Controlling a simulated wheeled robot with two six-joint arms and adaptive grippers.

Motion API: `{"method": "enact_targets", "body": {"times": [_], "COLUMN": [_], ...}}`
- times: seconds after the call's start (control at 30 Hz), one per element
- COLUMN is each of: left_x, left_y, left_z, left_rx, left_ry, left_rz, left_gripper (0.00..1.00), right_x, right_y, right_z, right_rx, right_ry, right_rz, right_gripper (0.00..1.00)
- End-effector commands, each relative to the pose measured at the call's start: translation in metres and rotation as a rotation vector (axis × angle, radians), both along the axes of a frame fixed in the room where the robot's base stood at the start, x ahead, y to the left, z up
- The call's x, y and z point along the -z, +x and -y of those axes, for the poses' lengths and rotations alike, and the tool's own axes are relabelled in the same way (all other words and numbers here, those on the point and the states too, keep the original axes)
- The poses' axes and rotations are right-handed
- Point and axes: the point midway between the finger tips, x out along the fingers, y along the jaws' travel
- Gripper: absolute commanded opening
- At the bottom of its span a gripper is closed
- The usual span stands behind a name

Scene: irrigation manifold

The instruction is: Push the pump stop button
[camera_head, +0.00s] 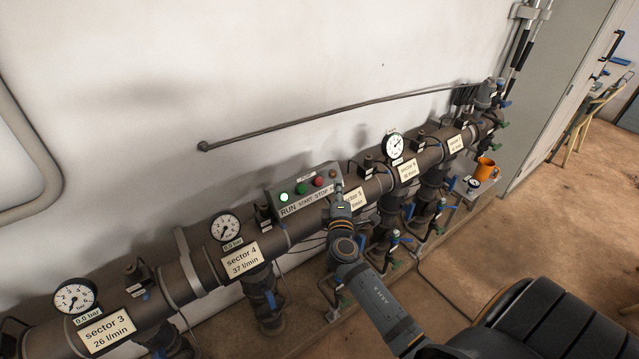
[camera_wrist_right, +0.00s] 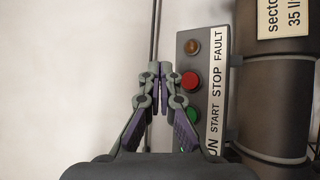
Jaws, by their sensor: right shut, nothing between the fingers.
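The pump control box (camera_head: 309,185) is a grey panel on the pipe manifold with a white label strip. Its red stop button (camera_head: 318,181) sits between the green start button (camera_head: 301,188) and the amber fault lamp (camera_head: 332,174). The green run lamp (camera_head: 284,197) is lit. My right gripper (camera_head: 338,188) is shut and empty, near the box's right end. In the right wrist view its fingertips (camera_wrist_right: 160,69) appear left of the red stop button (camera_wrist_right: 191,80), with a gap in the picture. Their distance from the panel is unclear. My left gripper is out of view.
The pipe carries round gauges (camera_head: 225,228), sector labels (camera_head: 242,260) and blue-handled valves. A thin rod (camera_head: 300,123) runs along the wall above the box. An orange mug (camera_head: 484,169) stands on a small shelf at the right.

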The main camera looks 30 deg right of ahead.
Motion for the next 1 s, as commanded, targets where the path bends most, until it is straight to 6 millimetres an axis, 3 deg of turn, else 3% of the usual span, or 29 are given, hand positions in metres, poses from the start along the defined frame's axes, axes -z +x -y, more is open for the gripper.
{"method": "enact_targets", "body": {"times": [0.3,0.5,1.0], "left_x": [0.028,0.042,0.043], "left_y": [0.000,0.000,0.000], "left_z": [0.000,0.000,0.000], "left_rx": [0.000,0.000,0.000], "left_ry": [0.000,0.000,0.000], "left_rz": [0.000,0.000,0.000], "left_gripper": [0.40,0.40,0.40], "right_x": [0.028,0.036,0.036], "right_y": [0.041,0.057,0.061], "right_z": [-0.004,-0.005,-0.005], "right_rx": [0.000,0.000,0.001], "right_ry": [0.002,0.002,0.001], "right_rz": [0.001,0.001,0.000], "right_gripper": [0.00,0.00,0.00]}}
